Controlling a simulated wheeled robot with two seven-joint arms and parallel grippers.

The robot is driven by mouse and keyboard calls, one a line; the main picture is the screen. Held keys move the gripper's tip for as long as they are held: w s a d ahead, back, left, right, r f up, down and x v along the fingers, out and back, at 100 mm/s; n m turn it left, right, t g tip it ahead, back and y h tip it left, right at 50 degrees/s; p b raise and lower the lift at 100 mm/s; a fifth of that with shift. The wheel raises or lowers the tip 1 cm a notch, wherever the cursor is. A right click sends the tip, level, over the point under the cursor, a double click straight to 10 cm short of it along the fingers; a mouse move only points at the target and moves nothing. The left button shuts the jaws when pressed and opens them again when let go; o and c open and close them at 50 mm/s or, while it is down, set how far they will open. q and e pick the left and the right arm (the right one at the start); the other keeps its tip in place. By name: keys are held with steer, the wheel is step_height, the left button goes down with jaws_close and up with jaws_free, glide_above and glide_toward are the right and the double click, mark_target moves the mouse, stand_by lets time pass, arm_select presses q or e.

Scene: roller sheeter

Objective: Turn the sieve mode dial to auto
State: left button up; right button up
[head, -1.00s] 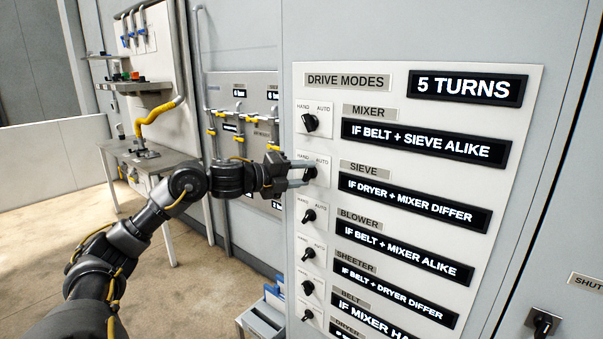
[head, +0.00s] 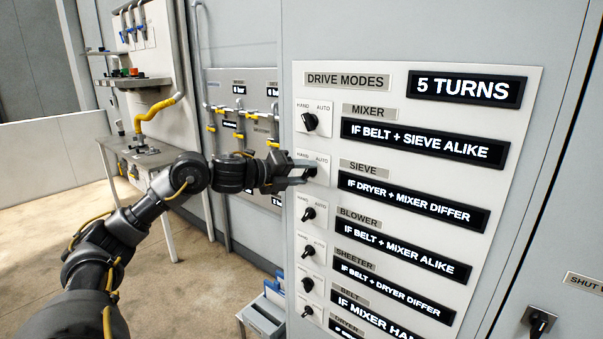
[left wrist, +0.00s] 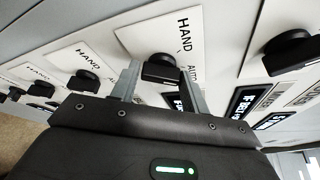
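The sieve mode dial (head: 313,171) is a black knob on a white plate marked HAND and AUTO, second from the top on the drive modes panel. My left gripper (head: 305,174) reaches it from the left. In the left wrist view the sieve dial (left wrist: 162,68) sits between the two grey fingers of my left gripper (left wrist: 161,78), which look closed against its sides. The fingers partly hide the dial in the head view, so I cannot tell its exact pointing. My right gripper is not in view.
The mixer dial (head: 310,121) is above and the blower dial (head: 308,213) below, with further dials under it. The sieve display (head: 413,200) reads "IF DRYER + MIXER DIFFER". The counter display (head: 466,88) reads "5 TURNS". A grey bin (head: 262,318) stands low beside the panel.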

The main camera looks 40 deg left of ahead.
arm_select(q)
steer(key=o, duration=0.3)
steer(key=shift+o, duration=0.2)
steer(key=s+b, duration=0.1)
steer(key=s+a+b, duration=0.1)
steer(key=s+b, duration=0.2)
steer(key=shift+a+f, duration=0.1)
steer(key=shift+a, duration=0.25)
steer(key=b, duration=0.8)
glide_toward(303, 176)
steer(key=shift+s+a+r, duration=0.1)
steer(key=shift+s+r, duration=0.55)
steer(key=shift+s, duration=0.05)
